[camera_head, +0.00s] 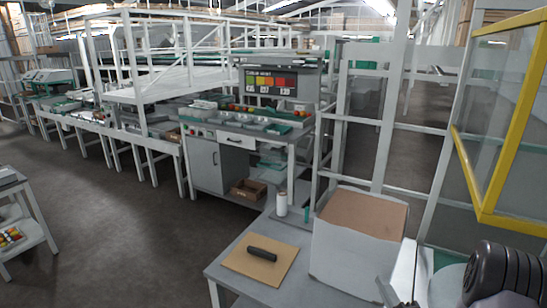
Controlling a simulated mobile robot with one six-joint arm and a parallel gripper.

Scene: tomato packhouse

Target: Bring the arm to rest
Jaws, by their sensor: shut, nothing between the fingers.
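Part of my arm shows at the lower right corner as a black ribbed piece beside pale grey parts. It is close to the camera and cut off by the picture's edge. I cannot make out my gripper or its fingertips in this view. Just left of the arm stands a large pale box (345,262) with a brown top, on a grey table (228,270). Whether the arm touches the box cannot be told.
A black handheld object (262,255) lies on a brown board (240,262). A white roll (281,204) stands behind. A yellow-framed panel (500,140) rises at right. A grading bench (205,165) stands farther back, a trolley (25,215) at left. Floor (120,230) between is clear.

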